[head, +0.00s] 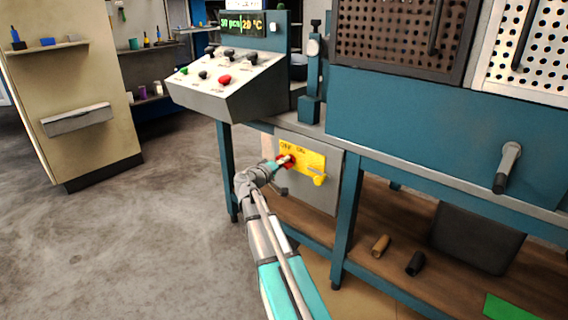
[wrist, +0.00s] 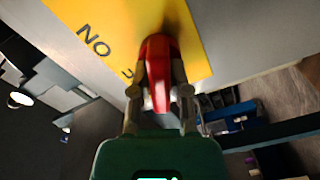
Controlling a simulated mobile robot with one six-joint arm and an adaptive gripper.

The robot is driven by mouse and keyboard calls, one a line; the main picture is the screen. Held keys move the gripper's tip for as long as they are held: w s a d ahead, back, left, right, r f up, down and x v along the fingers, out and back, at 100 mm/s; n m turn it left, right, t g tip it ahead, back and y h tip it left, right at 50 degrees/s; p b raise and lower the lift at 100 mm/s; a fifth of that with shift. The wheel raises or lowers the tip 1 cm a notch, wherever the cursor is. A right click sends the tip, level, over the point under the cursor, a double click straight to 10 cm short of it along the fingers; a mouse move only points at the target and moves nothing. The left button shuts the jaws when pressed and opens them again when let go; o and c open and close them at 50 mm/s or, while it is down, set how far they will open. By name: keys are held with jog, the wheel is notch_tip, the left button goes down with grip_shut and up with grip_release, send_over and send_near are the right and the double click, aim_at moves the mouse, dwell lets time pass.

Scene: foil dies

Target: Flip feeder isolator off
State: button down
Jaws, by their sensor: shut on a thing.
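The feeder isolator is a red handle (head: 291,159) on a yellow plate (head: 312,159) marked OFF at left and ON at right. The plate is on a grey box under the bench. In the wrist view the red handle (wrist: 158,60) stands between my two fingers, with part of the yellow plate (wrist: 95,20) and its lettering behind. My gripper (wrist: 160,92) is shut on the handle, one finger on each side. In the head view my gripper (head: 284,162) partly covers the handle, so its exact angle is hard to tell.
The grey box (head: 322,197) hangs beside a blue bench leg (head: 345,225). A sloped control console (head: 228,85) stands above. A lever (head: 507,168) is on the bench front at right. The floor at left is clear.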

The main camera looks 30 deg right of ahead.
jog(key=shift+f+n, duration=0.1)
jog(key=shift+n, duration=2.5)
jog(key=c, duration=0.6)
grip_release()
jog(key=shift+a, duration=0.1)
jog(key=v, duration=1.1)
jog(key=shift+a, duration=0.35)
jog(key=shift+s, duration=0.2)
